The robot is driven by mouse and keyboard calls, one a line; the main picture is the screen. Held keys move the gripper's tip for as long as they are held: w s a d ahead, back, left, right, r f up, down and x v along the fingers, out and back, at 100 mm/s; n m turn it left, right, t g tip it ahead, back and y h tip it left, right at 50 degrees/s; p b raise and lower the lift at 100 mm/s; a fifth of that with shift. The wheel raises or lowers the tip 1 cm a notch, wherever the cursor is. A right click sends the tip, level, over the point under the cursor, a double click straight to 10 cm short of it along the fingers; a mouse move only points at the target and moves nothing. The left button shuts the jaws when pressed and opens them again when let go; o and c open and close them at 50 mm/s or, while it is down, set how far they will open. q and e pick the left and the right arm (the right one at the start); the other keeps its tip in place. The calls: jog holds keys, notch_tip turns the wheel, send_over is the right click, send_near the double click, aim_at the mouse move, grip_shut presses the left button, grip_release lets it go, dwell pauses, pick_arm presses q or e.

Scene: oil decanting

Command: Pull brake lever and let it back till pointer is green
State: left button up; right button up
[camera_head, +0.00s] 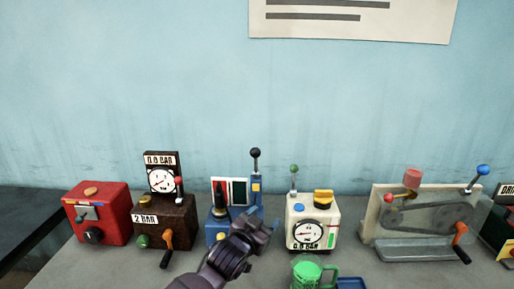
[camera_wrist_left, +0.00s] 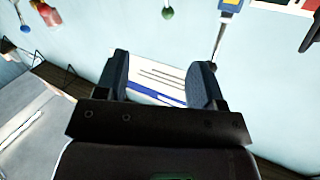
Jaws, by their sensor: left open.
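A blue box (camera_head: 218,230) with a red, white and dark green panel (camera_head: 230,191) stands on the bench. A lever with a black ball knob (camera_head: 255,153) rises upright at its right side; I take this as the brake lever. Its rod (camera_wrist_left: 219,38) shows in the left wrist view, running to the right finger, with the knob hidden or merged there. The pointer on the panel is too small to read. My left gripper (camera_head: 257,230) is in front of the blue box, below the knob, open and empty. Its two fingers (camera_wrist_left: 161,84) stand apart in the wrist view. My right gripper is not in view.
Left stand a red box (camera_head: 98,226) and a brown gauge box (camera_head: 177,220) with an orange crank. Right stand a white gauge box (camera_head: 297,216), a green mug (camera_head: 306,270) and a grey belt machine (camera_head: 377,230). The bench front (camera_head: 90,265) at left is clear.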

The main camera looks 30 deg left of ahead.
aim_at(257, 150)
pick_arm(q)
jog(key=w+a+r+n+t+y, duration=0.1)
jog(key=w+a+r+n+y, duration=0.3)
jog(key=r, duration=0.8)
jog(key=w+a+n, duration=0.1)
jog(key=w+a, duration=0.1)
jog(key=w, duration=0.1)
jog(key=w+a+n+g+p, duration=0.1)
jog(key=w+a, duration=0.2)
jog(key=w, duration=0.1)
jog(key=w+a+n+y+p, duration=0.1)
jog(key=w+a+n, duration=0.1)
jog(key=w+a, duration=0.1)
jog(key=shift+w+a+f, duration=0.2)
jog(key=shift+w+f, duration=0.05)
jog(key=shift+w, duration=0.4)
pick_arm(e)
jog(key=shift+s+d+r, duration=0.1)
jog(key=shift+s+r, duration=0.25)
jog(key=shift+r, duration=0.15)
pick_arm(q)
grip_shut()
